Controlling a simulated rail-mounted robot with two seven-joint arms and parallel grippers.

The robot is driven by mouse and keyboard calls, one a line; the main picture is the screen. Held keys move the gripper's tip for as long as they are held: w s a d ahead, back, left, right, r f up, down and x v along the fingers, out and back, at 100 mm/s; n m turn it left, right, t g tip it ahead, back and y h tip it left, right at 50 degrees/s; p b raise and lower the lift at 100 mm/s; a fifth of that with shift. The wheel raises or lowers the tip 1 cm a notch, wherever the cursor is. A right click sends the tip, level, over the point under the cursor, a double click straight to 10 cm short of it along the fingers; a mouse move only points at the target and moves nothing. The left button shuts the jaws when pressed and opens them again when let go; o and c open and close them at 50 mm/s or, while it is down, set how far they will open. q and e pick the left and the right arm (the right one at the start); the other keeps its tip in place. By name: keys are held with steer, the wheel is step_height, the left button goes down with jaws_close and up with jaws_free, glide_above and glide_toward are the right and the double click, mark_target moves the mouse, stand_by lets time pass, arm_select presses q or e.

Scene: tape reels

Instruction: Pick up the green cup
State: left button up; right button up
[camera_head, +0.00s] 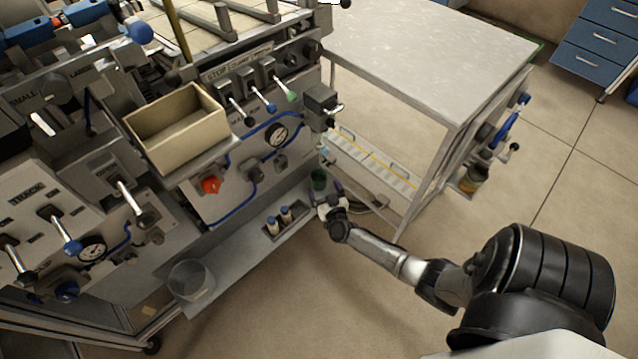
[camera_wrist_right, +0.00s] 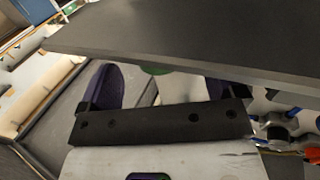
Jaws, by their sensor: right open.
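The small dark green cup (camera_head: 318,179) stands on the low metal shelf (camera_head: 245,250) of the machine, close to the machine's front. My right gripper (camera_head: 325,192) is open right beside the cup, on its near side, with purple fingertips. In the right wrist view, a sliver of the green cup (camera_wrist_right: 156,70) shows between the two spread fingers of the right gripper (camera_wrist_right: 160,88). A dark grey slab hides most of the cup there. I cannot tell whether the fingers touch it. My left gripper is not in view.
Two small blue-topped bottles (camera_head: 280,218) sit in a holder left of my right gripper. A clear beaker (camera_head: 191,280) stands further left on the shelf. A beige box (camera_head: 177,128) sits higher up. A steel table (camera_head: 430,60) stands at right. Open floor lies in front.

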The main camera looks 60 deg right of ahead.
mark_target(322, 184)
steer(key=shift+w+d+f+b, duration=0.1)
steer(key=shift+w+d+b, duration=0.25)
steer(key=shift+b, duration=0.1)
steer(key=shift+r+b+x, duration=0.15)
steer(key=shift+b+x, duration=0.5)
steer(key=shift+x, duration=0.45)
steer(key=shift+r+b+x, duration=0.1)
steer(key=shift+b+x, duration=0.55)
steer(key=shift+x, duration=0.4)
steer(key=shift+c, duration=0.7)
steer(key=c, duration=0.6)
steer(key=shift+c, duration=1.1)
